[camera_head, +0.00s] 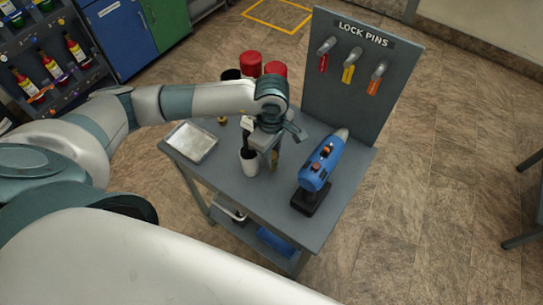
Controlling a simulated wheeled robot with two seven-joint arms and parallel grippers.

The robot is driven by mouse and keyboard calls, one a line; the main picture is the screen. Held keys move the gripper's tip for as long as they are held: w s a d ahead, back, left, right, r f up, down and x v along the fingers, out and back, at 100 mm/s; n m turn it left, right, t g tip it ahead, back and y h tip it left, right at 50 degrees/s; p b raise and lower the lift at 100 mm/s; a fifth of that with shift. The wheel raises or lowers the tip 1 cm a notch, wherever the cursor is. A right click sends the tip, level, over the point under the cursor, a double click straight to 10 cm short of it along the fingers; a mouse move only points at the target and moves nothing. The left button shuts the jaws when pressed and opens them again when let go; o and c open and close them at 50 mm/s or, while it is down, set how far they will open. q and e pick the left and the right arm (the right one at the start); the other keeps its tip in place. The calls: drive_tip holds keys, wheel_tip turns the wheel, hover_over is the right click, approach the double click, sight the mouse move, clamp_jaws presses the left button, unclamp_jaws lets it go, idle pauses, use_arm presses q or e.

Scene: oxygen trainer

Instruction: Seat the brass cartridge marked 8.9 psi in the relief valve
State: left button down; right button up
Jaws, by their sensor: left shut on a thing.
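My left gripper (268,149) points down over the middle of the grey cart top and is shut on a small brass piece (274,160), which shows just below and beside the fingers. Its marking is too small to read, and the fingers hide part of it. Another small brass-coloured piece (222,120) stands near the silver tray. A blue device with orange-brown fittings (322,161) stands tilted on a black base to the right of the gripper, apart from it. I cannot make out which part is the relief valve. My right gripper is out of view.
A white cup (249,161) with a dark handle sticking out stands close left of the gripper. The silver tray (191,142) lies at the cart's left. Red-topped containers (250,64) stand behind. A LOCK PINS board (350,85) rises at the back right. The cart's front is clear.

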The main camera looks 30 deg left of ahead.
use_arm(q)
drive_tip(key=shift+f, duration=0.85)
drive_tip(key=shift+f, duration=0.15)
drive_tip(key=c, duration=1.4)
unclamp_jaws()
